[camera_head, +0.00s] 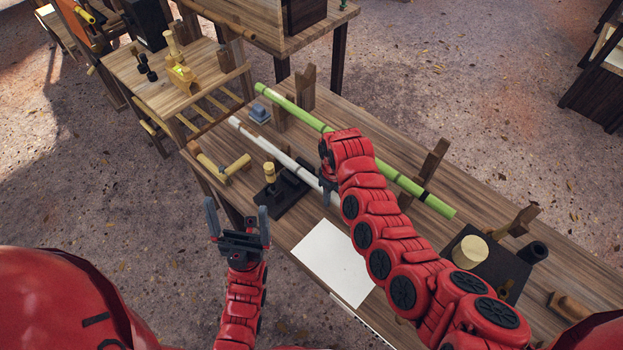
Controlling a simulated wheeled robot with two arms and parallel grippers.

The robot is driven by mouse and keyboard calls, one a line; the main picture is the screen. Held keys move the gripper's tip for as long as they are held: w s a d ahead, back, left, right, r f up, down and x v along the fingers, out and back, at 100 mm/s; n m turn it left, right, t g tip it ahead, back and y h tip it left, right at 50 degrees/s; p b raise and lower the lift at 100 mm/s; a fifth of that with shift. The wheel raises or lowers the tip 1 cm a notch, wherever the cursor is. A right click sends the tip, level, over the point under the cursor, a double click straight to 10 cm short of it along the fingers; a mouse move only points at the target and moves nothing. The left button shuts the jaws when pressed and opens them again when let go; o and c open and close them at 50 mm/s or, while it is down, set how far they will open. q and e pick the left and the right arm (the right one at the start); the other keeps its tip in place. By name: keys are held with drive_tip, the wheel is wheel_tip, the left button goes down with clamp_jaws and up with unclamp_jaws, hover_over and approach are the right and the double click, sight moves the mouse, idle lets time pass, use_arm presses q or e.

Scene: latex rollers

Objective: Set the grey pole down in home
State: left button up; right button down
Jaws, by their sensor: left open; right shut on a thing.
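The grey pole (265,143), pale grey-white with darker marks, runs slantwise over the wooden table (400,160). My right gripper (328,188) is shut on it near its lower right part; my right arm hides its far end there. I cannot tell whether the pole is held above the table or touching something. A spot marked as home cannot be made out. My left gripper (237,214) is open and empty, off the table's near edge, apart from the pole.
A green pole (290,107) lies parallel behind, by upright wooden posts (305,88). A black stand with a wooden knob (270,175) is just in front of the grey pole. A white sheet (335,262), a wooden-handled tool (222,168) and a dark block with a pale cylinder (469,251) are nearby.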

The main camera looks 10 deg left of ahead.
drive_tip(key=shift+r+p, duration=2.55)
drive_tip(key=shift+r, duration=0.5)
wheel_tip(320, 180, up, 2)
drive_tip(key=shift+r+p, duration=0.1)
drive_tip(key=shift+p, duration=0.8)
wheel_tip(320, 180, up, 11)
drive_tip(key=p, duration=0.5)
drive_tip(key=shift+p, duration=0.3)
drive_tip(key=shift+w, duration=0.1)
